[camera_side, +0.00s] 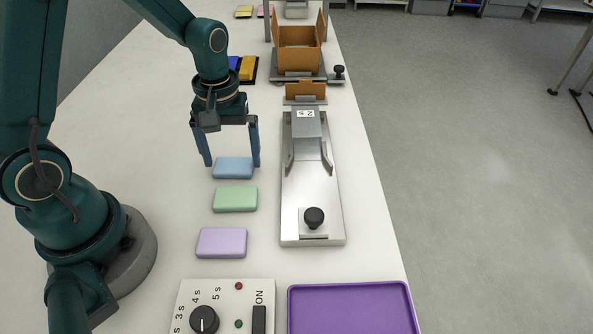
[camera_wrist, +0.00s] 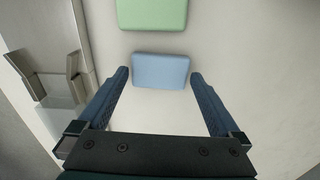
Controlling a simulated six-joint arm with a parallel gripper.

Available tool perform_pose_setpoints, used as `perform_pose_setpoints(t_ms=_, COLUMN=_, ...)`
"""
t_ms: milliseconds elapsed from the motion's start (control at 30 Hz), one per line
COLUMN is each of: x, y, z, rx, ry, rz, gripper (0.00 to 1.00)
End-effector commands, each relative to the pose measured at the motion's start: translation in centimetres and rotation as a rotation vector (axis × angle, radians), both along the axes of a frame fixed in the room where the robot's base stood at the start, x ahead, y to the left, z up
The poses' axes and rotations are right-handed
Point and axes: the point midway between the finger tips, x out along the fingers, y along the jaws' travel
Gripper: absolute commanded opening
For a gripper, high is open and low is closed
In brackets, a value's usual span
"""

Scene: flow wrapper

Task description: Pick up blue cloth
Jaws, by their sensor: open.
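The blue cloth (camera_side: 233,168) is a small folded pad lying flat on the white table, the farthest of a row of three pads in the side view. My gripper (camera_side: 232,164) is open, with one blue finger on each side of the cloth in the side view. In the wrist view the cloth (camera_wrist: 161,71) lies just ahead of and between the two fingertips of my gripper (camera_wrist: 160,76), with a gap on each side. Nothing is held. I cannot tell the exact height of the fingertips above the table.
A green pad (camera_side: 235,199) and a lilac pad (camera_side: 222,242) lie nearer the camera. A metal fixture (camera_side: 293,222) stands to the right, with a cardboard box (camera_side: 298,58) behind. A control panel (camera_side: 229,293) and purple tray (camera_side: 350,288) are in front.

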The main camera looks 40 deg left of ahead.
Motion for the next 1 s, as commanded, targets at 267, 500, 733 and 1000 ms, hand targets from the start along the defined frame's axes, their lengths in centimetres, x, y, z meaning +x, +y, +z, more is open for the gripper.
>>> perform_pose_setpoints(t_ms=267, x=-0.02, y=-0.01, z=-1.03, rx=0.0, ry=-0.001, rz=-0.001, gripper=1.0)
perform_pose_setpoints(t_ms=500, x=-0.01, y=-0.02, z=-1.0, rx=0.0, ry=-0.001, rz=-0.001, gripper=0.62)
perform_pose_setpoints(t_ms=733, x=0.0, y=-0.01, z=-0.98, rx=0.0, ry=-0.001, rz=-0.001, gripper=0.41)
perform_pose_setpoints(t_ms=1000, x=0.06, y=-0.01, z=-0.58, rx=0.001, ry=-0.004, rz=-0.001, gripper=0.41)
